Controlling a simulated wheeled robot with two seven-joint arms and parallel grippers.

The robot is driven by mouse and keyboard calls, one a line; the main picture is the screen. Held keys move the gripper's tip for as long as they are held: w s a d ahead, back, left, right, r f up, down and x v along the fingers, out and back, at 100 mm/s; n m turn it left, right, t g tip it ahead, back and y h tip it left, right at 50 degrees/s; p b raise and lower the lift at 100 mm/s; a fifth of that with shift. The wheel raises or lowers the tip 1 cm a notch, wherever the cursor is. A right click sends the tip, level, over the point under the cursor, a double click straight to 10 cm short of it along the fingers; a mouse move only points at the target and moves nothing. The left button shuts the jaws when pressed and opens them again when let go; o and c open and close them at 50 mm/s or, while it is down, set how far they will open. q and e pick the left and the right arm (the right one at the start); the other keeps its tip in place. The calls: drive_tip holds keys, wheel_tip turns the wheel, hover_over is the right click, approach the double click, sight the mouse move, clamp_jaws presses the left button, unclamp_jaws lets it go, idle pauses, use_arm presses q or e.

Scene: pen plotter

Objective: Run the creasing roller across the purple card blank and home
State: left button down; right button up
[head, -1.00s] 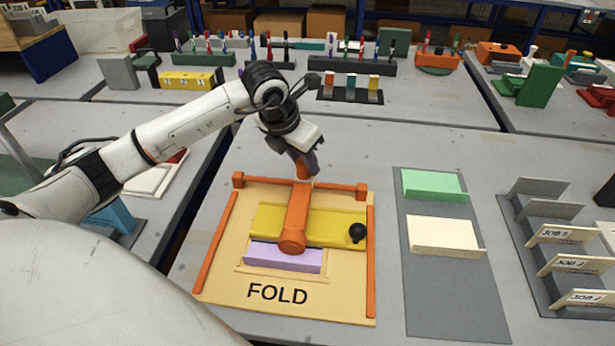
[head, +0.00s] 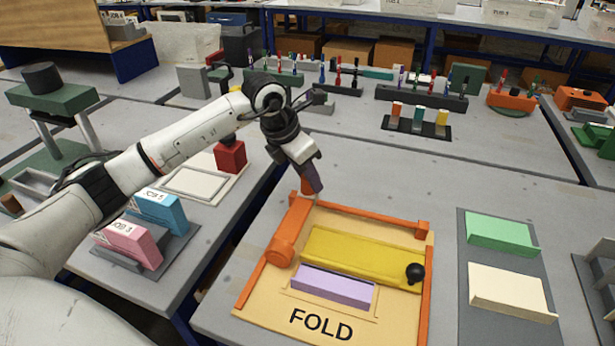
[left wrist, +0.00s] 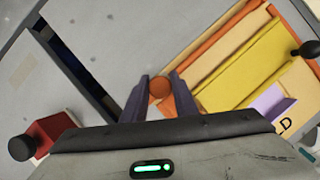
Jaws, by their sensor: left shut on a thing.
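The fold station (head: 263,318) is a tan board marked FOLD with orange rails. The purple card blank (head: 333,287) lies in its front recess, in front of a yellow plate (head: 360,257) with a black knob. The orange creasing roller (head: 290,235) sits at the left end of the board, clear of the purple card. My left gripper (head: 311,188) is at the roller's far end. In the left wrist view its two fingers (left wrist: 160,92) are closed around the round orange handle (left wrist: 160,88). My right gripper is not in view.
A grey mat (head: 480,338) to the right bears a green block (head: 500,232) and a cream block (head: 508,292). On the left table stand a blue holder (head: 160,210), a pink holder (head: 130,243) and a red block (head: 230,156). Table space behind the board is clear.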

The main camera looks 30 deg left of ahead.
use_arm(q)
drive_tip(key=c, duration=1.4)
unclamp_jaws()
drive_tip(key=shift+a, duration=0.25)
drive_tip(key=shift+r, duration=0.1)
drive_tip(key=v, duration=1)
drive_tip(key=shift+s, duration=0.1)
